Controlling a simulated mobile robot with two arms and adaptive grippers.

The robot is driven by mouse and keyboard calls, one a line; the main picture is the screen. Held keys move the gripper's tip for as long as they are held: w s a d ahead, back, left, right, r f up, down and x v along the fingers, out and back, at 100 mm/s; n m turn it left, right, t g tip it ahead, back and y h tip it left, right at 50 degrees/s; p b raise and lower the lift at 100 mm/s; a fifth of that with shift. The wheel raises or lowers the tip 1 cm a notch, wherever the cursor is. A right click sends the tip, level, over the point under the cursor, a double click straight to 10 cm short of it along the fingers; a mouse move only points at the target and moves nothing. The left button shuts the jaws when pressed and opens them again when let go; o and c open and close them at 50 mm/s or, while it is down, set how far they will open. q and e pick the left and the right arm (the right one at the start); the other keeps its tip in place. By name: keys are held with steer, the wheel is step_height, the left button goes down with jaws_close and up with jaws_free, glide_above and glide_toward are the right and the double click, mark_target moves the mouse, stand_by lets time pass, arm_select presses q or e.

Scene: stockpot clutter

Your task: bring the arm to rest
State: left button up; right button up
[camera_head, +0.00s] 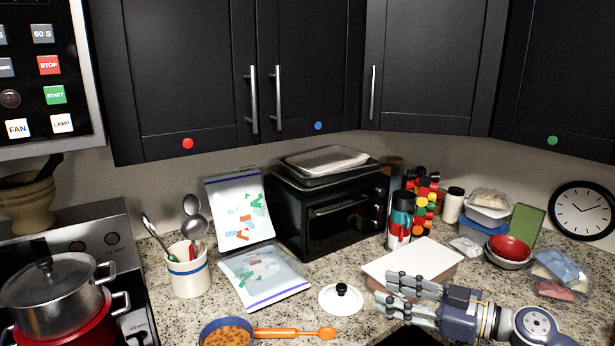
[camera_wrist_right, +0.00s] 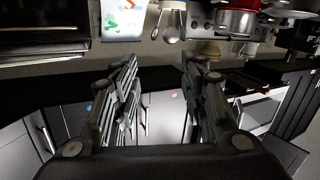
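My right gripper (camera_head: 387,296) reaches in from the lower right, above the granite counter and in front of the white board. Its two fingers point left and are apart, with nothing between them. In the right wrist view the gripper (camera_wrist_right: 160,70) also shows open and empty, with the picture upside down. My left gripper is not in view. The steel stockpot (camera_head: 52,295), with its lid on, stands at the far left on the stove, partly over a red pot (camera_head: 75,328). My right gripper is well away from it.
The utensil crock (camera_head: 188,277), zip bags (camera_head: 263,275), white lid (camera_head: 341,299) and blue pan (camera_head: 225,333) with an orange spoon crowd the counter (camera_head: 170,325). A black toaster oven (camera_head: 320,215) stands behind. Bottles, bowls (camera_head: 509,248) and containers are right. Dark cupboards (camera_head: 310,65) hang above.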

steer(key=s+d+f+m+t+h, duration=0.2)
steer(key=s+d+f+m+h, duration=0.2)
steer(key=f+m+h, duration=0.3)
steer(key=s+d+f+m+t+h, duration=0.3)
steer(key=s+f+m+h, duration=0.25)
steer(key=f+h, duration=0.2)
steer(key=s+a+f+n+g, duration=0.1)
steer(key=s+f+g, duration=0.45)
steer(key=s, duration=0.65)
steer(key=s+a+f+n+g, duration=0.15)
steer(key=s+f+g, duration=0.4)
steer(key=s, duration=0.55)
step_height(320, 180, down, 30)
steer(key=s+g+b, duration=0.1)
steer(key=s, duration=0.2)
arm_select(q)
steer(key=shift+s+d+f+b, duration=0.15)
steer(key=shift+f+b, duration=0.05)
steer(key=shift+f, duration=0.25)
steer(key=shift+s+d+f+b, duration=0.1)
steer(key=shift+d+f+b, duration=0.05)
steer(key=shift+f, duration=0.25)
arm_select(e)
steer(key=s+d+f+g, duration=0.1)
steer(key=s+d+f, duration=0.1)
steer(key=s+f, duration=1.3)
steer(key=shift+s+d, duration=0.3)
steer(key=shift+s, duration=0.1)
